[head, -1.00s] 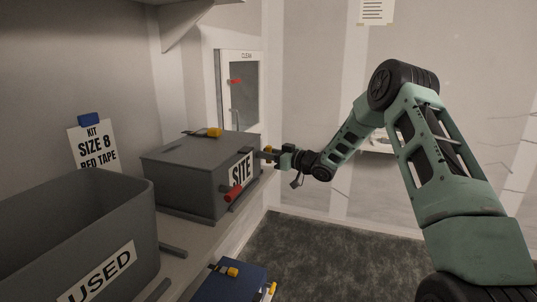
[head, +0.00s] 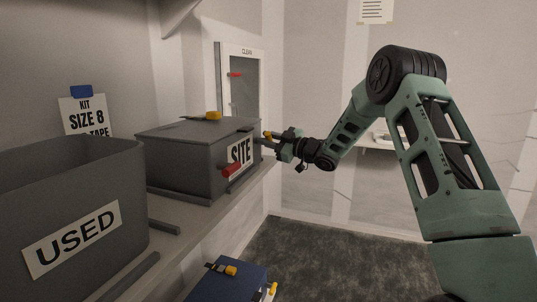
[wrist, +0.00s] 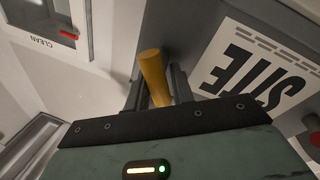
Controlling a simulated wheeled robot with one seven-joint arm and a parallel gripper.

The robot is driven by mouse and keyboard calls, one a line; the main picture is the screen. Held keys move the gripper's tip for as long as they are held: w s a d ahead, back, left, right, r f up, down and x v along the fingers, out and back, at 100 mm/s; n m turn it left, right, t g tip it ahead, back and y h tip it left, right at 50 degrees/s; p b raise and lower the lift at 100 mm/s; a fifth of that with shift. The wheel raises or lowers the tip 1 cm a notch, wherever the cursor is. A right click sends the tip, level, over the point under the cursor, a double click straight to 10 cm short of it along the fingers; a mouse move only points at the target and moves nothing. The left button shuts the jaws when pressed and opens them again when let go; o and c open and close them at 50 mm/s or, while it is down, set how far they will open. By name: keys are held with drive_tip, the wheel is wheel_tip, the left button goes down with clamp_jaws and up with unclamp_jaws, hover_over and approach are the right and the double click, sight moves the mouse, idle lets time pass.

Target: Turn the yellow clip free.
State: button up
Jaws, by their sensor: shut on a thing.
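The yellow clip (wrist: 153,75) shows in the wrist view as a yellow bar between my two fingers, beside the grey box with the SITE label (wrist: 262,66). My gripper (wrist: 157,88) is shut on it. In the head view my gripper (head: 271,141) is at the right end of the SITE box (head: 180,178), with a bit of yellow showing at its fingers. The fingers hide part of the clip, and I cannot tell how far it is turned. Another yellow clip (head: 213,116) is on top of the box, and a red handle (head: 231,171) is on its front.
An open grey bin labelled USED (head: 130,215) stands on the shelf at left. A blue case (head: 228,284) with yellow clips is below. A panel marked CLEAN (head: 247,52) is behind. Open floor (head: 330,262) lies to the right.

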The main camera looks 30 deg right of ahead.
drive_tip(key=n+y+b, duration=0.1)
drive_tip(key=n+b, duration=0.2)
drive_tip(key=b, duration=0.2)
drive_tip(key=f+n+b, duration=0.1)
drive_tip(key=n+b, duration=0.3)
drive_tip(key=b, duration=0.1)
drive_tip(key=shift+s+a+f+n+y+b, duration=0.1)
drive_tip(key=shift+s+a+n+y+b, duration=0.1)
drive_tip(key=shift+n+y+b, duration=0.15)
drive_tip(key=n+y+b, duration=0.1)
drive_tip(key=n+b, duration=0.2)
drive_tip(key=b, duration=0.1)
drive_tip(key=shift+n+g, duration=0.25)
drive_tip(key=shift+g, duration=0.05)
drive_tip(key=n+y+b, duration=0.1)
drive_tip(key=n+b, duration=0.1)
drive_tip(key=shift+a+b, duration=0.1)
drive_tip(key=shift+b, duration=0.3)
drive_tip(key=shift+n, duration=0.4)
drive_tip(key=o, duration=0.8)
drive_tip(key=shift+o, duration=0.2)
drive_tip(key=shift+s+d, duration=0.25)
drive_tip(key=v, duration=1.6)
drive_tip(key=shift+s+d+r+p, duration=0.25)
drive_tip(key=shift+s+p, duration=0.05)
drive_tip(key=shift+s, duration=0.05)
